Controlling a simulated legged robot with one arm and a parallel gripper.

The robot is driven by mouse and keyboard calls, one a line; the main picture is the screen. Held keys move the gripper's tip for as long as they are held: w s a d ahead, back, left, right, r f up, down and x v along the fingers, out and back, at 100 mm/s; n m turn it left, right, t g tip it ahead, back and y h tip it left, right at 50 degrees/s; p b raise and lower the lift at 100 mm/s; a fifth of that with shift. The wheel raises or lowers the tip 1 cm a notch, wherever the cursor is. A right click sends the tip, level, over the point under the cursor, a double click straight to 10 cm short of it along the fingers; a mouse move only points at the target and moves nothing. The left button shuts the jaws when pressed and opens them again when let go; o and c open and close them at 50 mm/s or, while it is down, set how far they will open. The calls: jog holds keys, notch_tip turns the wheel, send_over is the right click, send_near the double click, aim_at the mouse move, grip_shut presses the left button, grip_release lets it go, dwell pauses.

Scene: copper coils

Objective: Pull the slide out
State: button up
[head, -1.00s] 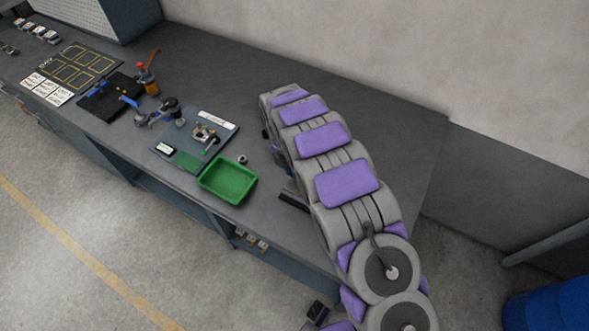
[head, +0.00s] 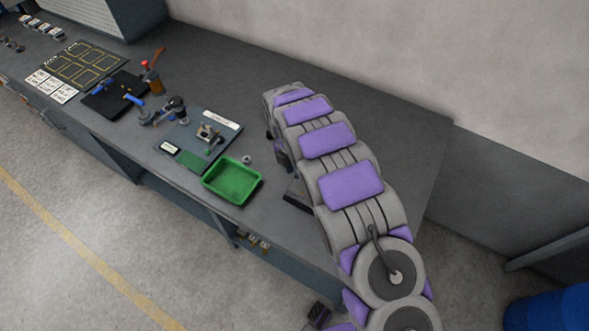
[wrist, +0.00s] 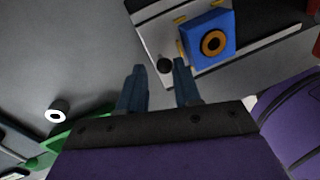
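In the wrist view, a blue block (wrist: 208,42) with a copper-orange ring around a dark centre sits on a pale slide plate (wrist: 158,35). A round black knob (wrist: 165,65) is at the plate's near end. My gripper (wrist: 160,78) is open, its two blue-grey fingers apart and empty. The knob appears just beyond the fingertips, roughly between them; I cannot tell whether they touch it. In the head view, my arm hides the gripper and most of the slide fixture. A dark flat piece (head: 298,195) shows beside the arm.
A green tray (head: 232,181) stands left of my arm with a small ring (head: 248,159) behind it; the ring also shows in the wrist view (wrist: 57,115). A board with a clamp (head: 207,133) and tools lies farther left. A red part (wrist: 300,48) is right of the block.

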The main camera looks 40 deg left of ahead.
jog(key=a+r+p, duration=0.2)
jog(key=a+r, duration=0.1)
jog(key=r, duration=1.3)
jog(key=shift+w, duration=0.2)
jog(key=shift+r, duration=0.1)
